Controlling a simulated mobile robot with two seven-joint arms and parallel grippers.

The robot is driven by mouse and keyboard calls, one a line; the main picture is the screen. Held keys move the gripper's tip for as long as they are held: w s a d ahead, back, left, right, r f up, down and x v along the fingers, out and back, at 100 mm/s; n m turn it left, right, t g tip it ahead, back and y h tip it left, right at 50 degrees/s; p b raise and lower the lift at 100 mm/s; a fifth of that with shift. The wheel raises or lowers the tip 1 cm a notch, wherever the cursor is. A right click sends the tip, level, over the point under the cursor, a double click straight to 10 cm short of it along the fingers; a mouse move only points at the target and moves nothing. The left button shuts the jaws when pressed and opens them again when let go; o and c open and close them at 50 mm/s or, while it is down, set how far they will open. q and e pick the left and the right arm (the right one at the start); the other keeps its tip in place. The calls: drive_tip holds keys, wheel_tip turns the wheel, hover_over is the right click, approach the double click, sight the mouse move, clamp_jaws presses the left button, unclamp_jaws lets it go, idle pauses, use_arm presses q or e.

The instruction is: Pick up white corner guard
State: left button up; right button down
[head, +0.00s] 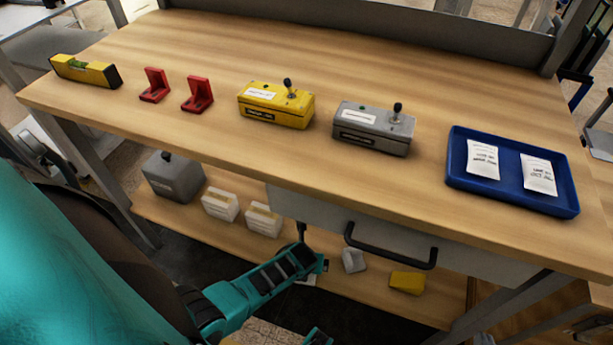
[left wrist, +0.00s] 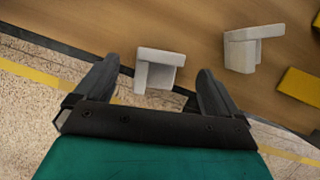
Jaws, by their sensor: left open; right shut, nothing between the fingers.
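A white L-shaped corner guard (left wrist: 157,74) lies on the lower shelf near its edge. It shows in the left wrist view between the fingertips of my left gripper (left wrist: 158,67), which is open and empty. My left arm reaches low in front of the bench in the head view and hides part of the shelf.
A yellow block (head: 406,283) lies right of the guards. The drawer handle (head: 390,250) juts out above them. White boxes (head: 220,205) and a grey box (head: 173,177) stand left. The tabletop (head: 225,145) above holds red brackets, two switch boxes and a blue tray (head: 512,204).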

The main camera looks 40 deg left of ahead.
use_arm(q)
drive_tip(key=p+v, duration=0.4)
drive_tip(key=v, duration=0.4)
drive_tip(key=shift+p, duration=0.3)
use_arm(e)
drive_tip(key=r, duration=0.5)
drive_tip(key=shift+s+d+r, duration=0.1)
drive_tip(key=shift+d+r, duration=0.1)
drive_tip(key=shift+r, duration=0.05)
use_arm(q)
drive_tip(key=shift+r, duration=0.15)
use_arm(e)
drive_tip(key=c, duration=1.8)
unclamp_jaws()
drive_tip(key=shift+s+f, duration=0.1)
